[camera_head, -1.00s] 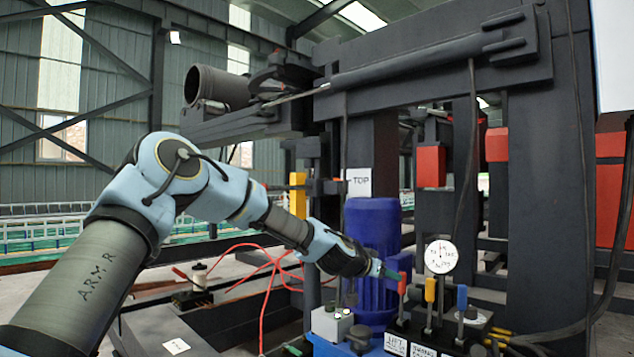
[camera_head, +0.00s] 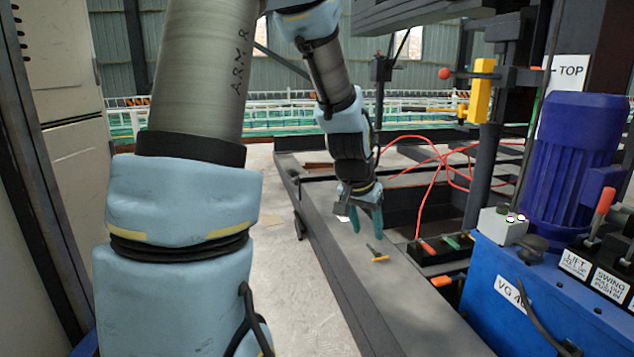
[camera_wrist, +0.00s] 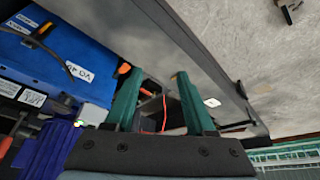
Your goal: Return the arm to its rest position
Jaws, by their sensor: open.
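My arm stands at the left of the head view, its forearm bent over and pointing down at the middle. My gripper (camera_head: 366,224) hangs over the grey steel frame (camera_head: 385,290), its two green fingers pointing down. In the wrist view my gripper (camera_wrist: 154,84) shows its fingers apart with nothing held between them. A small yellow-handled tool (camera_head: 379,256) lies on the frame just below and right of the fingers.
A blue cabinet (camera_head: 500,318) with levers and a blue motor (camera_head: 577,165) stands at the right. Red hoses (camera_head: 432,190) loop behind my gripper. A yellow block (camera_head: 482,90) is on a post. Bare concrete floor (camera_head: 295,290) lies left of the frame.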

